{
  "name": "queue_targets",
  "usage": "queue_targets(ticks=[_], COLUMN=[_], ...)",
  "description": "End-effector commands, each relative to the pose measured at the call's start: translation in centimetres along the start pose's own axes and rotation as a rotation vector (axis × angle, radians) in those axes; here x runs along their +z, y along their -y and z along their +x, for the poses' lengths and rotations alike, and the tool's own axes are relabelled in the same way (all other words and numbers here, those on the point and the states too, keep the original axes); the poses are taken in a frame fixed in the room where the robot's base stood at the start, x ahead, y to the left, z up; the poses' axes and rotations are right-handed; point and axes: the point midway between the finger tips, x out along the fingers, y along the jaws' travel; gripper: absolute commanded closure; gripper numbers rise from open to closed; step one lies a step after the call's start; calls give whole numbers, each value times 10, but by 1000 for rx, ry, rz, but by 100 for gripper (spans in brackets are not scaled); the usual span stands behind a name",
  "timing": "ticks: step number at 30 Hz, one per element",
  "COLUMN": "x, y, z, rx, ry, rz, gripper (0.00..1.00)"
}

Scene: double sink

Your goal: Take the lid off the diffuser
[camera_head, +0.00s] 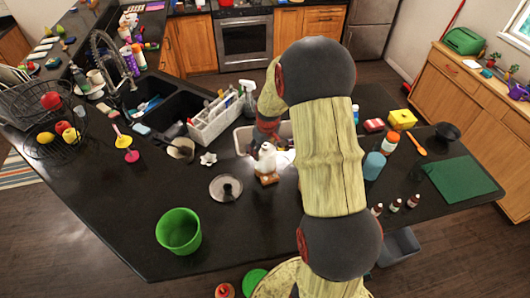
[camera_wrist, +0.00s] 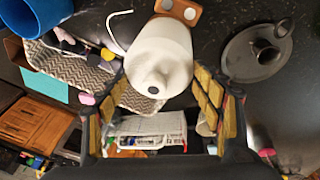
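The diffuser has a white, rounded lid (camera_head: 266,158) narrowing to a small dark hole, and a brown wooden base (camera_head: 268,179). It stands on the dark counter, beside my arm in the head view. In the wrist view the lid (camera_wrist: 161,52) is at upper centre, its tip towards me, with the brown base (camera_wrist: 178,10) behind it. My gripper (camera_wrist: 163,84) is open, with yellow-padded fingers spread left and right of the lid's tip. I see no clear contact. In the head view my arm hides most of the gripper.
A grey metal pan lid with a knob (camera_head: 226,188) lies left of the diffuser; it also shows in the wrist view (camera_wrist: 257,55). A white utensil caddy (camera_head: 215,120) stands behind. Bottles (camera_head: 375,164) stand right of my arm.

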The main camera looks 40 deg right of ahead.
Motion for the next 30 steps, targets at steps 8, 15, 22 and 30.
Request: queue_targets(ticks=[8,15,22,30], x=[0,0,-1,-6], y=[0,0,-1,-6], z=[0,0,-3,-35], rx=[1,1,2,4], ry=[0,0,-2,-5], rz=[0,0,0,1], gripper=[52,60,60,60])
